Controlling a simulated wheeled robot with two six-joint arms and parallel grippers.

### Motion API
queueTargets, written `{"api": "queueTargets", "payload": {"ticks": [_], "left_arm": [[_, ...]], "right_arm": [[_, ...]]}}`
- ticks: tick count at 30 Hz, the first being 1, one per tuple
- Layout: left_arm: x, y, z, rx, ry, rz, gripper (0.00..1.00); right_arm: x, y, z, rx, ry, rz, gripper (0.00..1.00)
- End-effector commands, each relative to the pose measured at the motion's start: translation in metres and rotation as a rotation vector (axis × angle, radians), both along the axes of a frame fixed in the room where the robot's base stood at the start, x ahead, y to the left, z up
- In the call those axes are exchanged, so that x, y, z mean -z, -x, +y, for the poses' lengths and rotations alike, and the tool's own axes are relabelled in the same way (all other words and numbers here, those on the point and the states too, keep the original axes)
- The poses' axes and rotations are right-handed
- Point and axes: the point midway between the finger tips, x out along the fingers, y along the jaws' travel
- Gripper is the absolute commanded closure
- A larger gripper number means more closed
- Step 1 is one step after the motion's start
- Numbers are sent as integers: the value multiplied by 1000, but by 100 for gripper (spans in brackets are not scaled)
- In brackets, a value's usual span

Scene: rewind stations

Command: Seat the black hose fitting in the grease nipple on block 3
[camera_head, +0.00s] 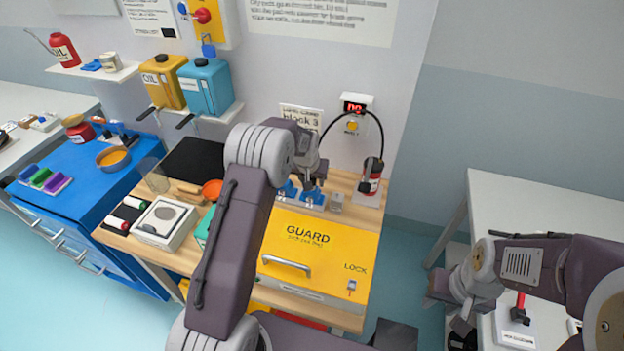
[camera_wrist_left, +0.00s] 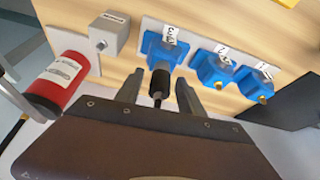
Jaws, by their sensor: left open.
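In the left wrist view, the black hose fitting (camera_wrist_left: 159,86) stands between the two fingers of my left gripper (camera_wrist_left: 158,92). The fingers are open, with a gap visible on each side of it. Its far end meets the front of the blue block 3 (camera_wrist_left: 160,50), in line with it; the nipple is hidden, so I cannot tell how deep it sits. In the head view, my left gripper (camera_head: 314,180) is just above block 3 (camera_head: 312,198), and the fitting is hidden there. My right gripper (camera_head: 448,290) is at the lower right, away from the blocks; its jaws are unclear.
Two more blue blocks (camera_wrist_left: 213,66) stand beside block 3. A grey block (camera_head: 336,201) and a red canister (camera_head: 371,176) are on its other side. A yellow guard panel (camera_head: 318,255) lies in front. A black hose (camera_head: 379,125) runs near the display box (camera_head: 355,103).

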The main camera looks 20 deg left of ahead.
Motion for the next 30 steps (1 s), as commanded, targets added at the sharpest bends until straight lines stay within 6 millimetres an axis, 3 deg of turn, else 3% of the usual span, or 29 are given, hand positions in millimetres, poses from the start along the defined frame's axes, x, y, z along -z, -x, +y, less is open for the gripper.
{"api": "queueTargets", "payload": {"ticks": [5, 18, 24, 30], "left_arm": [[-14, 3, 0, 0, 0, -3, 54], [-96, 37, -3, 0, 0, -4, 54], [-113, 45, -4, 0, 0, -1, 54], [-115, 46, -4, 0, 0, 0, 54]], "right_arm": [[0, 0, 0, 0, 0, 0, 64], [7, 0, 0, 0, 0, 0, 64], [8, 0, 0, 0, 0, 0, 64], [8, 0, 0, 0, 0, 0, 64]]}}
